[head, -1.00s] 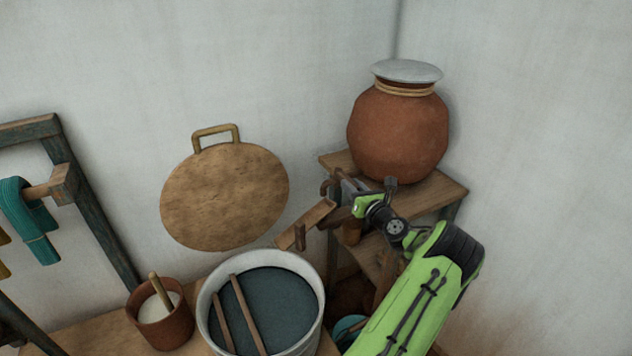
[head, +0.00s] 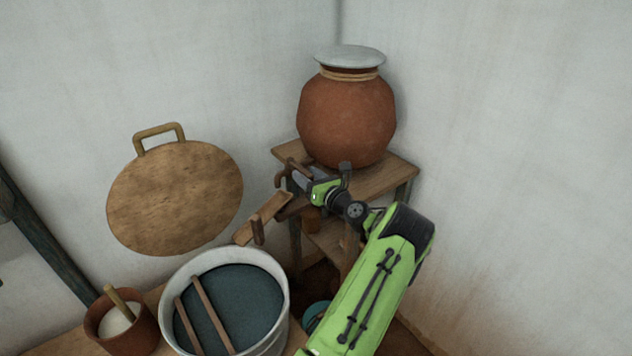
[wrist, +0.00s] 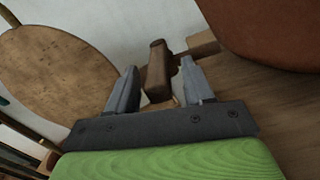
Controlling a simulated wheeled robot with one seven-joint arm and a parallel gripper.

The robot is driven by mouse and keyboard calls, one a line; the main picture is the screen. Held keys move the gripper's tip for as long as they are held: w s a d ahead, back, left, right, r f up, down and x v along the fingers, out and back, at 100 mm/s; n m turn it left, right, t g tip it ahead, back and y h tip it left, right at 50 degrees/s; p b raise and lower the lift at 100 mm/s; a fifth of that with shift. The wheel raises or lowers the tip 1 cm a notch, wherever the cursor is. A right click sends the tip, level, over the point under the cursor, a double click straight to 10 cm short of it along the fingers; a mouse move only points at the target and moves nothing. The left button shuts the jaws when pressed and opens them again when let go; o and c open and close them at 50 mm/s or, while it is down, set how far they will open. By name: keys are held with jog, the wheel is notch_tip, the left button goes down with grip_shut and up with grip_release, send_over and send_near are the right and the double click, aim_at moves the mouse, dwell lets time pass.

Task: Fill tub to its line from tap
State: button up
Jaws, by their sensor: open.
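The tub (head: 281,300) is a pale, round vessel at lower centre in the head view. A dark blue-grey surface (head: 243,295) shows inside it below the rim, with two wooden sticks across it. I cannot make out a fill line. The clay pot (head: 347,118) stands on a wooden stand at the back corner. A brown wooden tap handle (wrist: 158,70) shows in the wrist view, between my fingers, with a gap visible beside it. My gripper (head: 296,176) is open at the pot's lower left; it also shows in the wrist view (wrist: 158,82). I see no water stream.
A wooden chute (head: 265,217) slopes from near the tap toward the tub. A round wooden lid (head: 175,200) with a handle is against the wall. A brown cup (head: 122,325) stands left of the tub. The stand (head: 395,177) is close around my gripper.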

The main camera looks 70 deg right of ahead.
jog(key=p+v, duration=0.1)
jog(key=v, duration=1.4)
jog(key=shift+s+a+r, duration=0.1)
